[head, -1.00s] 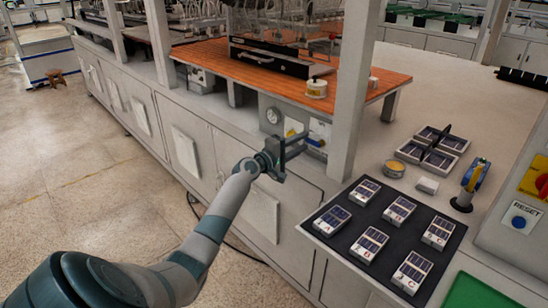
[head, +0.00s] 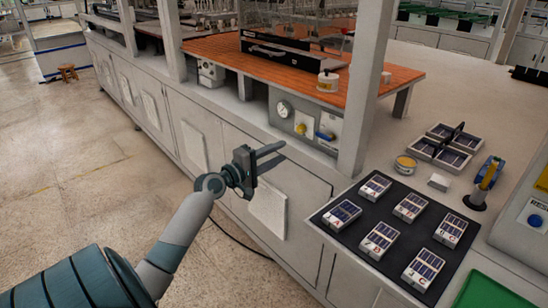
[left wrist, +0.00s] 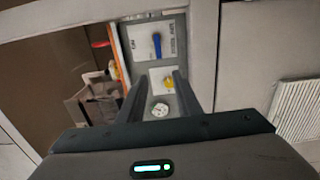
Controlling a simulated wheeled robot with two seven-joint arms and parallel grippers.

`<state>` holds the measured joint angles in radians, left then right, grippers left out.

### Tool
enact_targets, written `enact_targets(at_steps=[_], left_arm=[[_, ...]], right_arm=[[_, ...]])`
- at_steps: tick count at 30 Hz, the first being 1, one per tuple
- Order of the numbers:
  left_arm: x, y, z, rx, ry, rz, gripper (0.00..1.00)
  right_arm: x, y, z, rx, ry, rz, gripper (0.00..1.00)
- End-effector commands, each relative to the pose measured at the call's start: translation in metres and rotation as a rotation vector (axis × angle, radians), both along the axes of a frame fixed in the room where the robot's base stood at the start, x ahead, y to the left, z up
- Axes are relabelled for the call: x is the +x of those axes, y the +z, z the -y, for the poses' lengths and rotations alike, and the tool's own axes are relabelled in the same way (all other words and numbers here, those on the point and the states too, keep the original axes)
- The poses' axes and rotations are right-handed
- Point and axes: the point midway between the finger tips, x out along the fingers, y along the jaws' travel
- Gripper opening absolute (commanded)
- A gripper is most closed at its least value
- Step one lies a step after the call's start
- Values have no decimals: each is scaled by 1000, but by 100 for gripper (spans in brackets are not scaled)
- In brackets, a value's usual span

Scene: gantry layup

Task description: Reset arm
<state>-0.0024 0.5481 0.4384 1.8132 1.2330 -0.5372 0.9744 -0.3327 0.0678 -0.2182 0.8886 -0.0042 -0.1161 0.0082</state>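My left gripper (head: 280,151) is open and empty, its two fingers apart, in front of the cabinet side and left of the valve panel. The blue handle (head: 325,136) and yellow knob (head: 301,128) sit on that panel, with a round gauge (head: 283,109) to their left. In the left wrist view, the blue handle (left wrist: 157,45), yellow knob (left wrist: 168,82) and gauge (left wrist: 160,109) show beyond and between the spread fingers (left wrist: 158,97). In the head view the fingers look clear of the panel. My right gripper is not in view.
A black mat (head: 391,246) with several lettered panel blocks lies on the counter at right. A yellow-lidded tin (head: 405,163) and a white block (head: 439,182) are behind it. A white post (head: 360,110) stands right of the valve panel.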

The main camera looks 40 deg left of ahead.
Motion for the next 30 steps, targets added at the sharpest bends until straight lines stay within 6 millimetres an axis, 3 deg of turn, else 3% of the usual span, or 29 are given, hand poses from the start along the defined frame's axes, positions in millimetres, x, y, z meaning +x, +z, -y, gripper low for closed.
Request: enact_targets(at_steps=[7,25,30], left_arm=[[-12,0,-1,0,-1,0,31],[-12,-1,-1,1,0,-1,31],[-10,-21,-1,22,12,-29,31]], right_arm=[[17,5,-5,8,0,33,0],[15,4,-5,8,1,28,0],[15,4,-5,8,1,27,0]])
